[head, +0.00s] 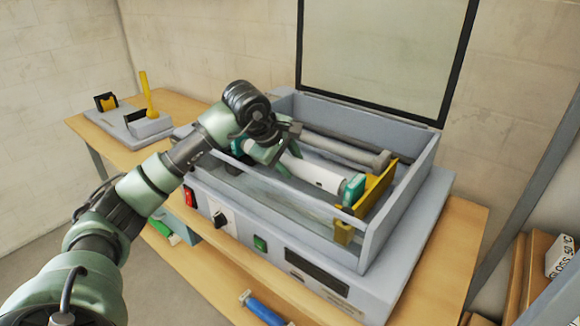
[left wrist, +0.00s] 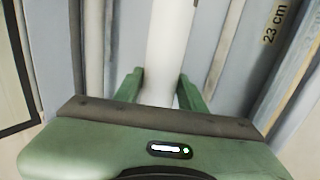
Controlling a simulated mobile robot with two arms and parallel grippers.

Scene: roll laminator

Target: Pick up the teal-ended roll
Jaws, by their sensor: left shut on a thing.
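The teal-ended roll (head: 318,173) is white with a teal cap at its right end, next to a yellow bracket (head: 379,187) in the laminator's open bay. More teal shows near its left end. My left gripper (head: 278,150) is shut on the roll towards that left end. In the left wrist view, the white roll (left wrist: 167,45) runs between the two green fingers of my left gripper (left wrist: 158,88). Whether the roll is clear of its supports cannot be told. My right gripper is not in view.
The grey laminator (head: 300,262) stands on a wooden table (head: 447,270) with its framed clear lid (head: 380,55) raised. A grey roller (head: 345,150) lies behind the roll. A stand with a yellow post (head: 147,95) is at the left. A blue-handled tool (head: 262,308) lies below.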

